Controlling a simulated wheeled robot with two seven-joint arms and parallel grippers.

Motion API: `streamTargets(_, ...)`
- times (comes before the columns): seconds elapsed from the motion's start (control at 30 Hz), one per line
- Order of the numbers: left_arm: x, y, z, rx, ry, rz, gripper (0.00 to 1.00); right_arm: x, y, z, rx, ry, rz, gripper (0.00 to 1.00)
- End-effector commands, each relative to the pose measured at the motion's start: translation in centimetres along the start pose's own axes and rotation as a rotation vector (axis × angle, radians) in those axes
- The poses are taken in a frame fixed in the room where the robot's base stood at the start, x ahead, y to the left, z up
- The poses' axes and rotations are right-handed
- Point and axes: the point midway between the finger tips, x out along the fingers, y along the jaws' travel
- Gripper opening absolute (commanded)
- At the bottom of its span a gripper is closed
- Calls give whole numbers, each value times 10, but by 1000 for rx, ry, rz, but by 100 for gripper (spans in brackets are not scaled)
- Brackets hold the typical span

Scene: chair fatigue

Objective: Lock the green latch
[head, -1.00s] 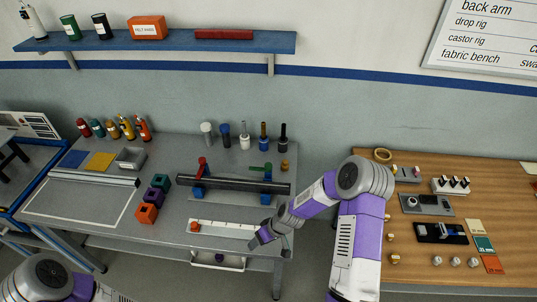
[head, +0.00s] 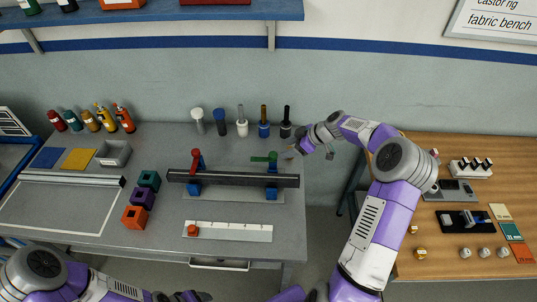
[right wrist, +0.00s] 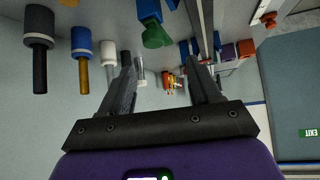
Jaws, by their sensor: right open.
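The green latch (head: 264,158) sits on the right blue clamp (head: 271,190) of a long dark bar (head: 230,179) on the grey bench. Its arm lies roughly flat, pointing left. My right gripper (head: 291,153) is open and empty just right of the latch, not touching it. In the right wrist view the green latch (right wrist: 156,37) shows beyond and between the open fingers (right wrist: 160,66). The red latch (head: 196,160) stands upright on the left clamp. My left arm shows along the bottom edge; its gripper is out of view.
Several upright tools, such as the black-handled one (head: 286,122), stand in a row behind the bar, close to my right gripper. A white ruled strip (head: 235,232) lies in front of it. Coloured blocks (head: 142,198) stand left. A wooden table (head: 440,240) is at right.

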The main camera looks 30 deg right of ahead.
Motion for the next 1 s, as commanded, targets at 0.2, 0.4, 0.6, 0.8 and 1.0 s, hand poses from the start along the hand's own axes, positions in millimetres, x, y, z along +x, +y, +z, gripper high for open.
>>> streamTargets(0.2, 15, -6, -2, 0, 2, 0, 73, 16, 0, 11, -2, 2, -2, 63)
streamTargets(0.4, 14, -5, -1, 0, 1, 0, 73, 44, -1, 9, -1, 2, -6, 63)
streamTargets(0.6, 14, -5, -1, 0, 2, 0, 73, 73, -1, 10, -1, 1, -4, 63)
streamTargets(0.8, 14, -5, -1, 0, 2, 0, 73, 86, 0, 10, -1, 1, -1, 63)
streamTargets(1.0, 14, -5, -1, 0, 2, 0, 73, 87, 0, 10, -1, 1, -1, 63)
